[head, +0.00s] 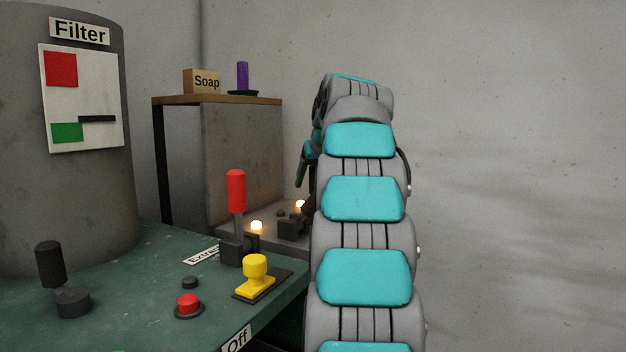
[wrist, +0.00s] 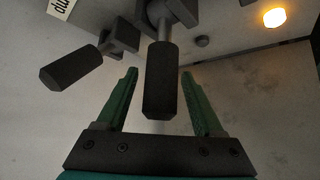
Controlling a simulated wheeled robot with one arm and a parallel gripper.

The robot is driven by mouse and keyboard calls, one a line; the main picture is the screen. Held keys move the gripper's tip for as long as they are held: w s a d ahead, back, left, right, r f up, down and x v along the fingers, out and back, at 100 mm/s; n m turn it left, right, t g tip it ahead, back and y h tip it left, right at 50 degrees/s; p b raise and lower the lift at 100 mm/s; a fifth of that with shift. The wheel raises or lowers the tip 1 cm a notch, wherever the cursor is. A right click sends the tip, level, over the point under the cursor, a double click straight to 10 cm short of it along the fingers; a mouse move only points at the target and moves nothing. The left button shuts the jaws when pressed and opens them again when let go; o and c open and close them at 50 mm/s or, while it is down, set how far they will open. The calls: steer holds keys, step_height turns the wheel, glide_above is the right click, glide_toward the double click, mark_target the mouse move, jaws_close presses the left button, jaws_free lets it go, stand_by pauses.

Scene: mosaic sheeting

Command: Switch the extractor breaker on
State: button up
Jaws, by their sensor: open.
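A breaker lever with a red handle (head: 236,190) stands upright from a dark base on the green bench in the head view. A label beginning "Extra" (head: 201,255) lies beside its base, the rest hidden by the base. A lit lamp (head: 257,226) is just right of the lever. My gripper (head: 302,168) is over the lower grey surface behind the bench, partly hidden by my arm. In the wrist view my gripper (wrist: 160,72) is open, with a black lever handle (wrist: 160,90) between its green fingers; I cannot tell whether they touch.
A second black handle (wrist: 70,68) and a lit lamp (wrist: 274,17) flank it. On the bench are a yellow handle (head: 256,268), a red button (head: 188,302) and a black lever (head: 52,265). The filter tank (head: 90,200) and a cabinet (head: 240,150) stand behind.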

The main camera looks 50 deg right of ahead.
steer(key=shift+w+f, duration=0.1)
jaws_close()
stand_by(0.5)
stand_by(0.9)
